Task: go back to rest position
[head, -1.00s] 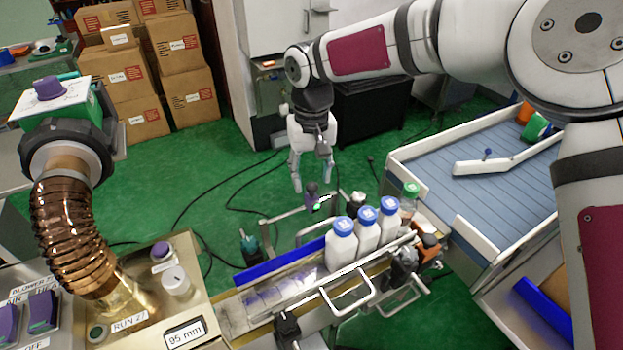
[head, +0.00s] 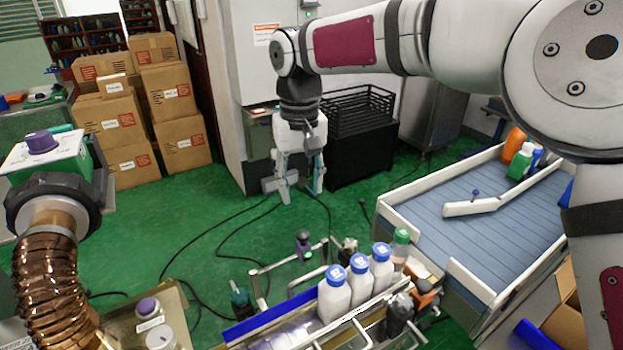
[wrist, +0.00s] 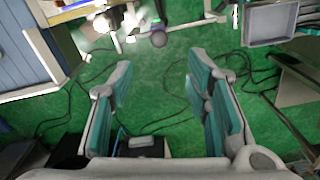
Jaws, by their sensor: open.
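My gripper (head: 302,192) hangs from my outstretched arm in the head view, fingers pointing down. It is beyond the bottle rail, over the green floor. In the wrist view my gripper (wrist: 160,75) shows two fingers with teal inner pads spread wide apart. Nothing is between them except floor and cables farther below.
White bottles with blue caps (head: 359,280) and a green-capped bottle (head: 401,246) stand on the rail. A blue conveyor (head: 470,235) is at right, a copper hose (head: 50,285) at left. Stacked boxes (head: 112,122) and a black crate (head: 358,112) stand behind.

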